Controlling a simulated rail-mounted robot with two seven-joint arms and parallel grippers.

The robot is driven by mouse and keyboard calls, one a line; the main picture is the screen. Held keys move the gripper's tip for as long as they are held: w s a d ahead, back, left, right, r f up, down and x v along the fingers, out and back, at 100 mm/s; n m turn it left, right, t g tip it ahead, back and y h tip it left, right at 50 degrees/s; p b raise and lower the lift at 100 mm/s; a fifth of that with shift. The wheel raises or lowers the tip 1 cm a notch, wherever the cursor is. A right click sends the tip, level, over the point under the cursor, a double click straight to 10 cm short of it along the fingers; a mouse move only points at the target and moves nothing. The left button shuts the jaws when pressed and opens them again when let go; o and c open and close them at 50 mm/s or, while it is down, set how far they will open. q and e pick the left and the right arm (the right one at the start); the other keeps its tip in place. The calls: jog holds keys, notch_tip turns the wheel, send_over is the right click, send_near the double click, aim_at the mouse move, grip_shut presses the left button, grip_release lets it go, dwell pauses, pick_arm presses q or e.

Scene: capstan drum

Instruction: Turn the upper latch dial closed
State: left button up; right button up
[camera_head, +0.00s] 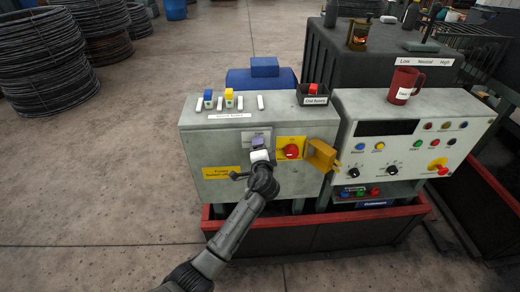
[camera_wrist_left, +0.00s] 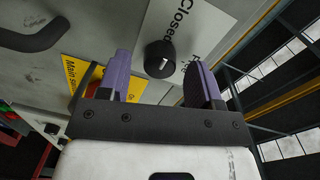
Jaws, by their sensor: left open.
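The upper latch dial is a small round black knob (camera_wrist_left: 158,59) with a white mark, on a white label plate (camera_wrist_left: 196,28) reading "Closed" in the left wrist view. Part of a second word shows on the plate, cut off by a finger. My left gripper (camera_head: 258,147) is at the grey cabinet's front in the head view, hiding the dial there. Its purple fingers (camera_wrist_left: 162,66) are open, one on each side of the knob, with gaps visible. I cannot tell how deep the fingers reach around it. My right gripper is not in view.
A black handle (camera_head: 238,175) sticks out left of my wrist. A red switch (camera_head: 291,151) on a yellow plate, with a yellow open cover (camera_head: 321,155), is close on the right. The control panel (camera_head: 400,128) stands further right. A red-rimmed trough (camera_head: 300,222) lies below.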

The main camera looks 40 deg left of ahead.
pick_arm(q)
jog(key=p+v, duration=0.1)
jog(key=v, duration=1.3)
jog(key=shift+w+a, duration=0.1)
dwell(0.3)
